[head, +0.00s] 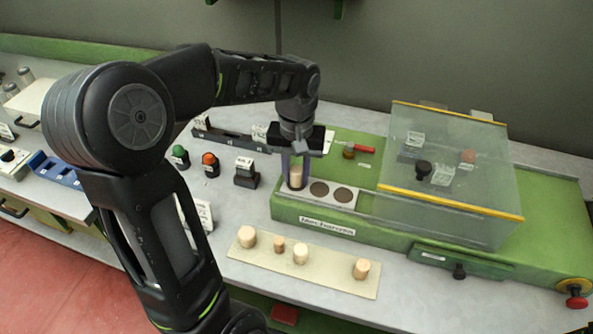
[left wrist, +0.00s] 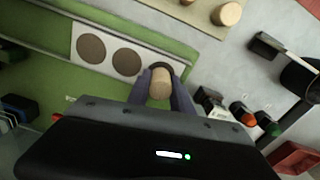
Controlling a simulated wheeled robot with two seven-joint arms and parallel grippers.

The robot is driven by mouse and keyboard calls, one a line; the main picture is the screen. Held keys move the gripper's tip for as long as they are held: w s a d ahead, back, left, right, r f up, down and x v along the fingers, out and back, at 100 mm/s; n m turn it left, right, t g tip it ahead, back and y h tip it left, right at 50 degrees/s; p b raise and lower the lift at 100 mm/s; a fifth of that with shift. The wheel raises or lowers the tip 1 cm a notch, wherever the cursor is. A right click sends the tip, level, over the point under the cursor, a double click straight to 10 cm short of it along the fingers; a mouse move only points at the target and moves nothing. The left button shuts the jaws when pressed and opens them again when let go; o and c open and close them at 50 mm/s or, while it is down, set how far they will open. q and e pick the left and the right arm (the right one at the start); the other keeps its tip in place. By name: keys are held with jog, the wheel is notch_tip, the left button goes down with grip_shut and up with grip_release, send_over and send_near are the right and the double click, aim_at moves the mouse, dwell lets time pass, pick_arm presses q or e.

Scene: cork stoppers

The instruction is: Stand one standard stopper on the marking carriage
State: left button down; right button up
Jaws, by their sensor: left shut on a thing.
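My left gripper (head: 296,172) reaches down over the marking carriage and is shut on a pale cork stopper (head: 296,178), held upright. The carriage is a light plate (head: 330,198) with three dark round seats on the green machine. The stopper is at the left seat in the head view; whether its base touches the seat I cannot tell. In the left wrist view the stopper (left wrist: 160,84) sits between the two fingers, partly covering the end seat; the other two seats (left wrist: 126,62) are empty. My right gripper is not in view.
A cream board (head: 325,276) in front holds several stoppers of differing size. A clear cover with yellow edges (head: 450,170) stands over the machine right of the carriage. Green (head: 180,154) and orange (head: 209,160) buttons and a small black block (head: 245,174) stand to the left.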

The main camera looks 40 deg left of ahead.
aim_at(296, 168)
pick_arm(q)
jog(key=shift+f, duration=0.1)
jog(key=c, duration=1.1)
grip_release()
jog(key=shift+c, duration=0.2)
notch_tip(296, 168, up, 12)
jog(key=shift+p, duration=0.35)
